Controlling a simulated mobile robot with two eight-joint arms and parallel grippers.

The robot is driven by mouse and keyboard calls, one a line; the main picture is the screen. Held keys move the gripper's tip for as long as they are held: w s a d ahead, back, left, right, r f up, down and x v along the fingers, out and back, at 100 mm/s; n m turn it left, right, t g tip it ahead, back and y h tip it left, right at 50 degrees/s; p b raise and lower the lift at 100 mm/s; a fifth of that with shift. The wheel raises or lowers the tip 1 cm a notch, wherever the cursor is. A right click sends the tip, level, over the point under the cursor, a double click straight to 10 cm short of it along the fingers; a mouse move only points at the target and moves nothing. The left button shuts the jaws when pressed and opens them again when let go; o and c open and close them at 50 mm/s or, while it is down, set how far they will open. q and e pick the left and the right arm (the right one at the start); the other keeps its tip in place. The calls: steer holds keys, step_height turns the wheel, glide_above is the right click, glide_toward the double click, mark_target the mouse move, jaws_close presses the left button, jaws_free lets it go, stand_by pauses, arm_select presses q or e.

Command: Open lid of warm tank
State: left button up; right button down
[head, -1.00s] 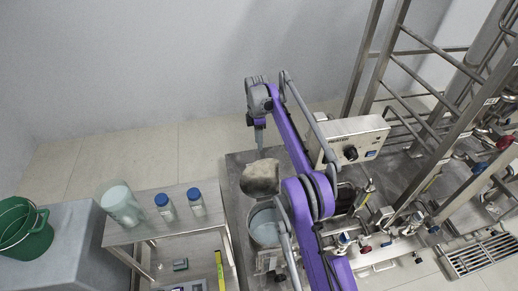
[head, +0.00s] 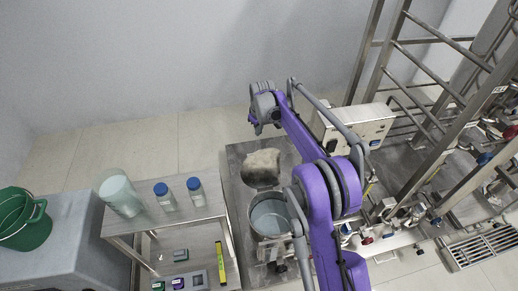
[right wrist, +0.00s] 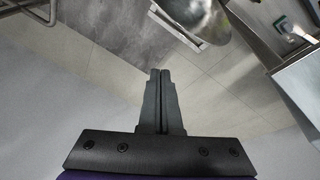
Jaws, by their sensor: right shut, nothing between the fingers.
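The warm tank (head: 270,232) is a round metal vessel with pale liquid inside, in the lower middle of the head view. Its lid (head: 261,168) stands raised at the far side of the opening, so the mouth is uncovered. My right gripper (head: 257,130) is beyond the lid, apart from it in the picture. In the right wrist view the right gripper's fingers (right wrist: 160,73) are together with nothing between them. A shiny rounded metal part, likely the lid (right wrist: 203,16), shows at the top of that view. My left gripper is not in view.
A control box (head: 357,128) and a metal frame (head: 425,100) stand right of the tank. A steel table (head: 185,222) to the left holds two blue-capped bottles (head: 165,195) and a translucent container (head: 120,196). A green bucket (head: 25,220) is far left. Floor behind the lid is free.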

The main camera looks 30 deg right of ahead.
mark_target(262, 153)
step_height(262, 153, down, 11)
steer(key=w+m+t+b, duration=0.2)
steer(key=w+m+b, duration=0.1)
steer(key=m, duration=0.3)
steer(key=s, duration=0.1)
steer(key=s+r, duration=0.2)
steer(key=s, duration=0.1)
steer(key=shift+a+b, duration=0.15)
steer(key=shift+b, duration=0.15)
steer(key=shift+s, duration=0.1)
steer(key=s, duration=0.1)
steer(key=s+r, duration=0.1)
steer(key=s+t+p, duration=0.1)
steer(key=shift+s+a+r+h, duration=0.2)
steer(key=shift+a+h, duration=0.1)
steer(key=shift+a, duration=0.1)
steer(key=shift+s+f, duration=0.1)
steer(key=p+v, duration=0.2)
steer(key=v, duration=0.9)
steer(key=shift+p, duration=0.4)
